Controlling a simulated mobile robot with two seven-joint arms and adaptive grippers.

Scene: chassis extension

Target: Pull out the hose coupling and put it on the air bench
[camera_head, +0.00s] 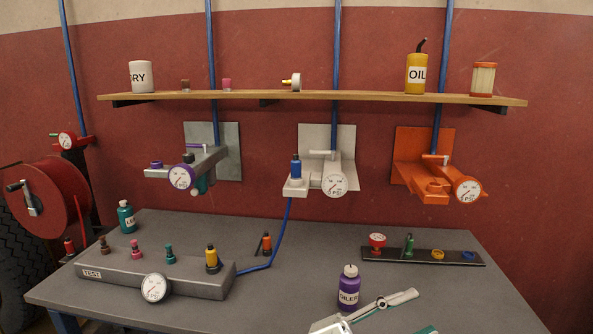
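A blue coupling (296,167) stands upright on the white wall bracket (295,190). A blue hose (282,235) runs from below it to the grey block marked TEST (120,279) on the bench (300,235). That block carries brown, pink, teal and yellow fittings (212,259) and a gauge (153,288). No label tells me which is the hose coupling or the air bench. My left gripper (424,312) is cut off at the bottom edge, fingers apart with nothing visible between them. My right gripper is not in view.
A purple OILER bottle (348,289) stands close beside my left gripper. A black rack (385,256) with several fittings lies at the right. A grey bracket (213,165) and an orange one (420,180) flank the white one. A shelf (350,97) runs above.

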